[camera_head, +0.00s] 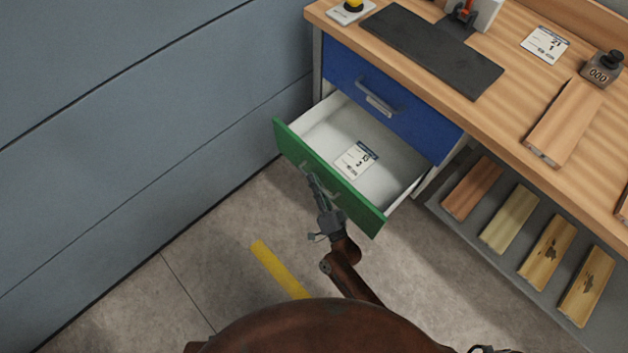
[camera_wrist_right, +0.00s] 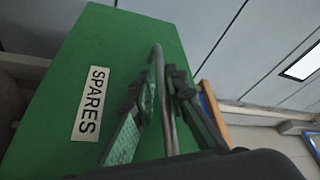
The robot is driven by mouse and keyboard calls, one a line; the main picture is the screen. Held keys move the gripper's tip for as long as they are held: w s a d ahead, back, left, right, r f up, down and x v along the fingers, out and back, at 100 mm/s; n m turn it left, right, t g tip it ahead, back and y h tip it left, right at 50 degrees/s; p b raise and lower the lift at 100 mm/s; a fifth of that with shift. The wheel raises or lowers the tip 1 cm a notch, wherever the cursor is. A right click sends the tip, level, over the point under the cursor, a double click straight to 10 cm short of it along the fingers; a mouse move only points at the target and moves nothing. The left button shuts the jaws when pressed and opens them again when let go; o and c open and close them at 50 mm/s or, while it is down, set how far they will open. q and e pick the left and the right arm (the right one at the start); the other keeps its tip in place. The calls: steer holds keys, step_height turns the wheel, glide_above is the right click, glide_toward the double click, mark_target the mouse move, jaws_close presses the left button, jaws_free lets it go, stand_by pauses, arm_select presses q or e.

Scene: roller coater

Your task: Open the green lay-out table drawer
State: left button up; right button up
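The green drawer (camera_head: 330,178) under the bench stands pulled well out, its white inside showing with a printed card (camera_head: 355,160) lying in it. Its green front also fills much of the right wrist view (camera_wrist_right: 130,45), with a "SPARES" label (camera_wrist_right: 91,103) on it. My right gripper (camera_head: 312,180) is at the drawer's metal bar handle (camera_wrist_right: 163,100). In the right wrist view its two fingers (camera_wrist_right: 162,90) lie on either side of the bar, close against it, so it looks shut on the handle. My left gripper is not in view.
A shut blue drawer (camera_head: 375,100) is above the green one. Several wood samples lie on a lower shelf (camera_head: 470,220) at right. A grey wall (camera_head: 130,110) stands at left; floor is clear in front.

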steer(key=v, duration=1.2)
stand_by(0.6)
